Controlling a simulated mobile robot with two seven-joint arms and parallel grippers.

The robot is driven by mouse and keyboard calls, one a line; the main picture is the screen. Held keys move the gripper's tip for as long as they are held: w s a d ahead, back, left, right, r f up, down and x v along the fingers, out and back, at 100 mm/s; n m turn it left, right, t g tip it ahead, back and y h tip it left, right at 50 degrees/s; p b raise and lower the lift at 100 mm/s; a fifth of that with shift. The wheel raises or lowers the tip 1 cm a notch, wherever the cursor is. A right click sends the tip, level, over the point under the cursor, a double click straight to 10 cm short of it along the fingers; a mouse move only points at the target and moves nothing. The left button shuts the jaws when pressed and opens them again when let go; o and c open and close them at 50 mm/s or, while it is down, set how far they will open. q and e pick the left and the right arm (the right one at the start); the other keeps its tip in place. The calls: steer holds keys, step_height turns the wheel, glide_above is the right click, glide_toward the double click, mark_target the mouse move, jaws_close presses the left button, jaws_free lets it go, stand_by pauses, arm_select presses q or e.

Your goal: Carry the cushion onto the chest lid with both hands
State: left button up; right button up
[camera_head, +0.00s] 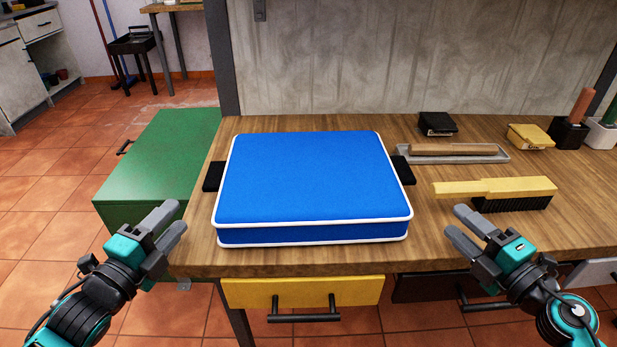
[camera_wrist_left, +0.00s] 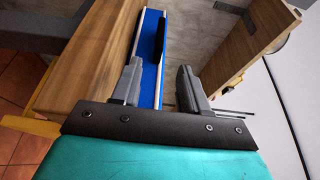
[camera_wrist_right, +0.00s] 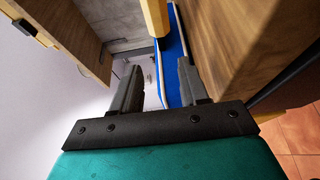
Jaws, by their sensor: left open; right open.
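The blue cushion (camera_head: 310,178) with white piping lies flat on the wooden workbench, a black handle (camera_head: 213,177) on its left side and another (camera_head: 404,170) on its right. The green chest (camera_head: 160,155) stands left of the bench, its lid shut and bare. My left gripper (camera_head: 174,226) is open and empty, in front of the cushion's left side. My right gripper (camera_head: 456,226) is open and empty, to the right of the cushion and apart from it. The cushion's edge shows beyond the fingers in the left wrist view (camera_wrist_left: 150,60) and the right wrist view (camera_wrist_right: 172,65).
A yellow brush (camera_head: 495,190) lies right of the cushion, near my right gripper. Behind it are a tray (camera_head: 490,156) with a wooden bar, a black block (camera_head: 437,123) and a yellow block (camera_head: 530,136). A yellow drawer (camera_head: 300,292) is below the bench edge.

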mark_target(203, 187)
arm_select(q)
steer(key=x, duration=1.3)
arm_select(e)
steer(key=x, duration=1.3)
arm_select(q)
steer(key=shift+c, duration=0.2)
arm_select(e)
steer(key=shift+c, duration=0.2)
arm_select(q)
jaws_close()
arm_select(e)
jaws_close()
steer(key=shift+r, duration=0.1)
